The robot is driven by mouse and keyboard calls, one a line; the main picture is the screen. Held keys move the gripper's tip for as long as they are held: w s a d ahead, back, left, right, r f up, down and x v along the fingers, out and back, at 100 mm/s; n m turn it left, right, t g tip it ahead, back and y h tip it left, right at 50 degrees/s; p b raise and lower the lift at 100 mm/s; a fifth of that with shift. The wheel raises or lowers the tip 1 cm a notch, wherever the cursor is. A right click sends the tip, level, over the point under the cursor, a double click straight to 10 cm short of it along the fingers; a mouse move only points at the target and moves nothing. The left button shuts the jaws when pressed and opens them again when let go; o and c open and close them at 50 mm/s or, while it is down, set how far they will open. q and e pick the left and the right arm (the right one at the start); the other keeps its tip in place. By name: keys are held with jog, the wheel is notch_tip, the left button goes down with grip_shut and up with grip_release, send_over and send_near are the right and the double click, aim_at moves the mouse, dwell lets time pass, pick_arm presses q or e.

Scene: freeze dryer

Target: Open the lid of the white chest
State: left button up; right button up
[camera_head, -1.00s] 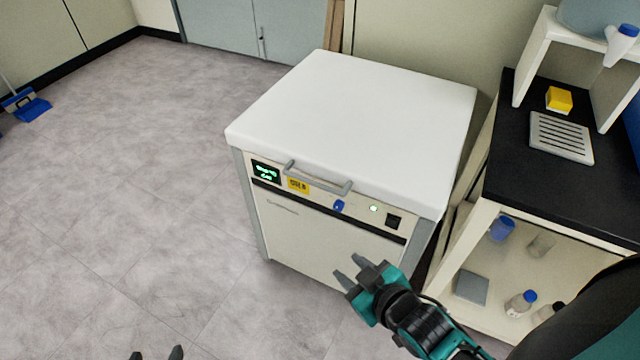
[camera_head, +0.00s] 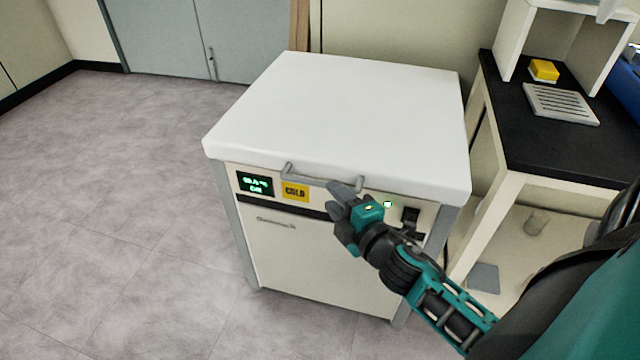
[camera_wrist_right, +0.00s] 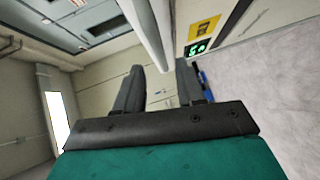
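The white chest (camera_head: 300,250) stands on the floor with its thick white lid (camera_head: 340,115) down. That gripper is open, in front of the chest's front panel at the handle's right end. I cannot tell whether it touches the handle. In the right wrist view, the two fingers (camera_wrist_right: 160,78) are apart with nothing clearly between them, and the yellow label (camera_wrist_right: 203,28) shows beyond them. My left gripper is out of view.
The front panel has a green-lit display (camera_head: 255,184) and a black switch (camera_head: 410,215). A black-topped bench (camera_head: 545,145) with a yellow box (camera_head: 543,70) stands close on the right. The floor (camera_head: 110,200) at the left is clear.

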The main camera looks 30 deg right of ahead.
aim_at(320, 184)
jog(key=w, duration=0.4)
jog(key=w+f, duration=0.1)
jog(key=w, duration=0.1)
jog(key=shift+w+d+b, duration=0.2)
jog(key=shift+w+b, duration=0.05)
jog(key=shift+b, duration=0.1)
grip_shut()
dwell(0.3)
